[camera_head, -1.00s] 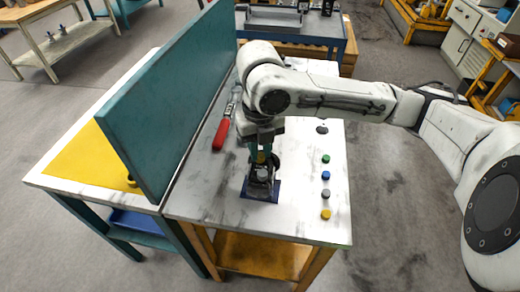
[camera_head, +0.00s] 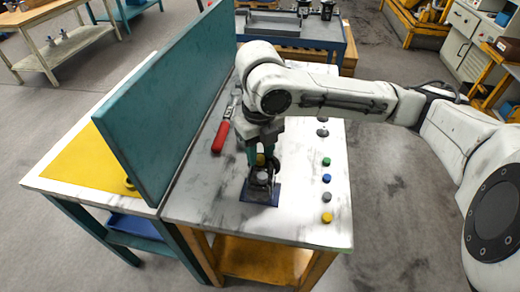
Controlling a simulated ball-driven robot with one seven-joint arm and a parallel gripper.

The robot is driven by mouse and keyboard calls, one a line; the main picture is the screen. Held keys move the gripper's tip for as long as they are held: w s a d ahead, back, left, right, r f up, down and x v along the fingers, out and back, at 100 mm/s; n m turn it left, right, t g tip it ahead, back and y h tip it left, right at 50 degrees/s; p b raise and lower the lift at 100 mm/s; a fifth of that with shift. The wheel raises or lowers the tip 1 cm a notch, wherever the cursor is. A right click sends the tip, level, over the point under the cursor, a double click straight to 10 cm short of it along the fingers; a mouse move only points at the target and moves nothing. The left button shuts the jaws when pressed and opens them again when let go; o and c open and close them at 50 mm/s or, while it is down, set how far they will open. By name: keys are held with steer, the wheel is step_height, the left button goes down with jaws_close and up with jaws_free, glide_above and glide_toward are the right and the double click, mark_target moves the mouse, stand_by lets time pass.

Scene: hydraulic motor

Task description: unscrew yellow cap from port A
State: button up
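A small dark hydraulic motor (camera_head: 262,179) stands on a blue base plate (camera_head: 259,197) on the white-topped workbench. A yellow cap (camera_head: 260,159) shows at the top of the motor. My gripper (camera_head: 263,157) points down over the motor, with its teal fingers on either side of the yellow cap. The view is too small to tell whether the fingers touch the cap. The port under the cap is hidden, and no port lettering is legible.
A teal panel (camera_head: 170,100) stands left of the motor. A red-handled tool (camera_head: 221,136) lies beside it. Along the bench's right side are a green cap (camera_head: 326,161), a blue cap (camera_head: 326,179), a grey cap (camera_head: 326,197), a yellow cap (camera_head: 327,217) and dark pieces (camera_head: 322,132).

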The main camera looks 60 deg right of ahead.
steer(key=m+p, duration=0.1)
steer(key=m, duration=0.4)
steer(key=shift+r+p, duration=0.15)
steer(key=shift+p, duration=0.25)
steer(key=m+p, duration=0.1)
steer(key=m, duration=0.2)
steer(key=shift+m, duration=1.1)
steer(key=shift+c, duration=0.3)
jaws_close()
steer(key=n, duration=0.1)
steer(key=n+b, duration=0.2)
steer(key=shift+f+n, duration=0.25)
steer(key=shift+n, duration=0.15)
steer(key=shift+r+n, duration=0.2)
steer(key=shift+n, duration=0.8)
